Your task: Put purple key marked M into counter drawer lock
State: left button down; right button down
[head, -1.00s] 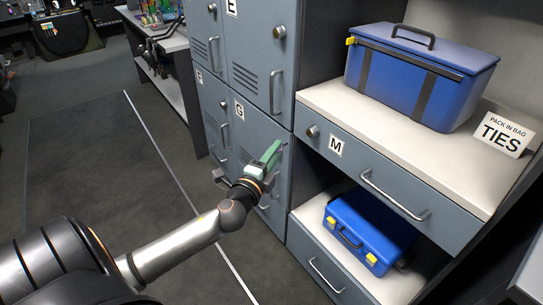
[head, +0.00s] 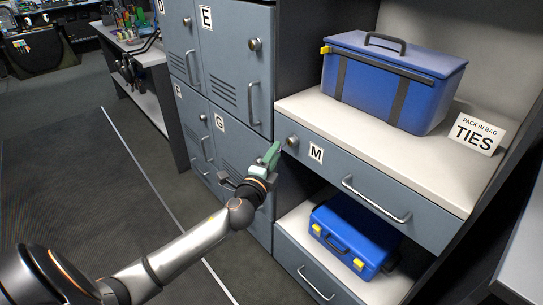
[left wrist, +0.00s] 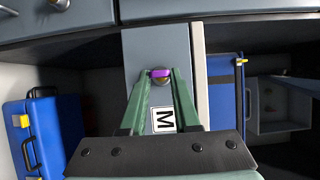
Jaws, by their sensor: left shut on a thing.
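My left gripper (head: 274,149) has green fingers and is shut on the purple key (left wrist: 160,73), which shows as a small purple piece between the fingertips in the left wrist view (left wrist: 160,76). The key is not discernible in the head view. The counter drawer (head: 368,181) carries an M label (head: 316,153) and is shut. Its round lock (head: 292,141) is just right of the fingertips in the head view. In the left wrist view the lock (left wrist: 161,82) is partly hidden behind the key; I cannot tell whether they touch. My right gripper is not in view.
A large blue case (head: 395,83) and a TIES sign (head: 477,133) stand on the counter (head: 310,108). A smaller blue case (head: 355,238) sits on the shelf below. Grey lockers (head: 230,85) stand left of the drawer. The floor (head: 80,180) at left is open.

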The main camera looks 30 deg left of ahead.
aim_at(288, 142)
pick_arm(q)
jog(key=shift+w, duration=0.3)
dwell(0.5)
jog(key=shift+w+d, duration=0.1)
jog(key=shift+w, duration=0.05)
dwell(0.8)
jog(key=shift+w+d, duration=0.15)
jog(key=shift+w, duration=0.25)
dwell(0.7)
jog(key=shift+w+d, duration=0.15)
jog(key=shift+w, duration=0.45)
dwell(0.5)
